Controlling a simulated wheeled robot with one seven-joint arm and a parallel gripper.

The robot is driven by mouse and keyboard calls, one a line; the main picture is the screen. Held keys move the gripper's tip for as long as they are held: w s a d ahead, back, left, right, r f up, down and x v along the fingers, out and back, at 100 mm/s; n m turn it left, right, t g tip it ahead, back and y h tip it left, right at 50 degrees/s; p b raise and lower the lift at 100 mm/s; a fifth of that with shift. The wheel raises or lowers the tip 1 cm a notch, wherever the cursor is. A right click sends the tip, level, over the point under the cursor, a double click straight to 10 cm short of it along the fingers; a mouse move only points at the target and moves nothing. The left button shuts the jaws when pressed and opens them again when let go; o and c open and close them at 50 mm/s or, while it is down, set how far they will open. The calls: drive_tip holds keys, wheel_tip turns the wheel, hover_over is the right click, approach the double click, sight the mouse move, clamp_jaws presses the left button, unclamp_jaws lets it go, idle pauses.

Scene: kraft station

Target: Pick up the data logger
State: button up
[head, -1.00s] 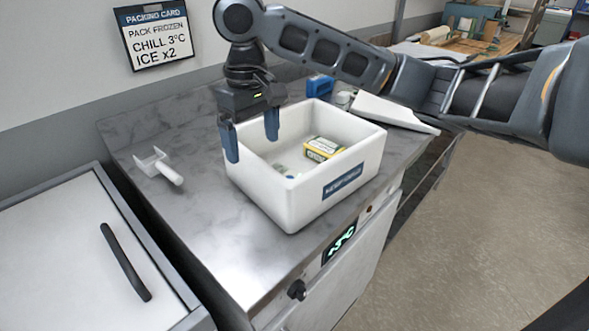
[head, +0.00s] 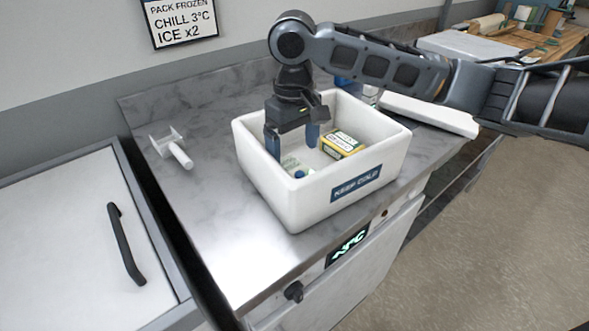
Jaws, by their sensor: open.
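My gripper (head: 293,150) is open, fingers pointing down. It is over the left part of a white foam box (head: 268,188) labelled KEEP COLD, with its fingertips about at or below the rim. A yellow box with a pale label (head: 341,145) lies inside, right of the fingers. A small pale item (head: 291,163) and a small blue piece (head: 299,174) lie on the box floor beneath the fingers. They are partly hidden, and I cannot tell whether either is the data logger. Nothing shows between the fingers.
A white scoop-like tool (head: 173,148) lies on the steel counter (head: 205,210), left of the foam box. A white lid (head: 430,114) lies at the right. A blue thing (head: 343,81) behind the box is mostly hidden by my arm. A chest with a black handle (head: 126,245) stands left.

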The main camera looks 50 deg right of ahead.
sight(294, 168)
drive_tip(key=shift+w+d+f+p, duration=0.15)
drive_tip(key=shift+f+p, duration=0.35)
drive_tip(key=shift+f, duration=2.2)
